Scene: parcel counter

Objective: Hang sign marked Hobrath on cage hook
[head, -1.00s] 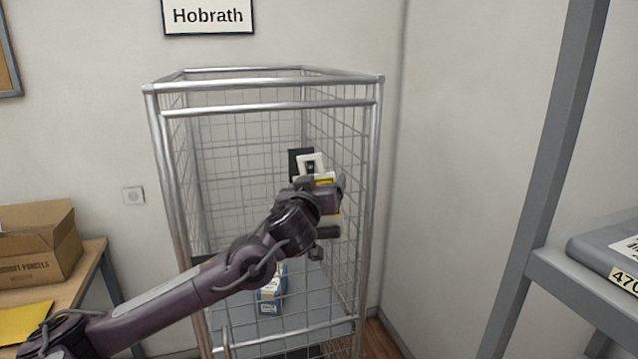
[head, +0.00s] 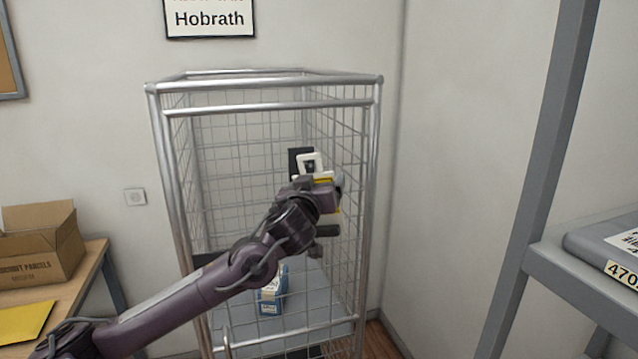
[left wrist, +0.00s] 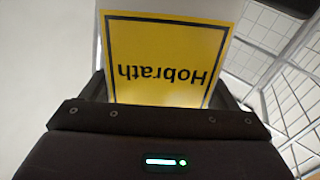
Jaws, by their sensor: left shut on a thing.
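The sign is yellow with a black border and reads Hobrath, upside down, in the left wrist view (left wrist: 165,65). My left gripper (left wrist: 165,100) is shut on it. In the head view my left gripper (head: 325,185) is in front of the right part of the wire cage (head: 272,107), and hides most of the sign. A white loop-shaped piece (head: 311,161) shows just above the gripper, with a black plate (head: 297,157) behind it. I cannot make out the hook itself, or whether the sign touches it. My right gripper is not in view.
A wall sign (head: 209,20), also marked Hobrath, hangs above the cage. A table with a cardboard box (head: 40,245) stands left, a grey shelf (head: 580,280) right.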

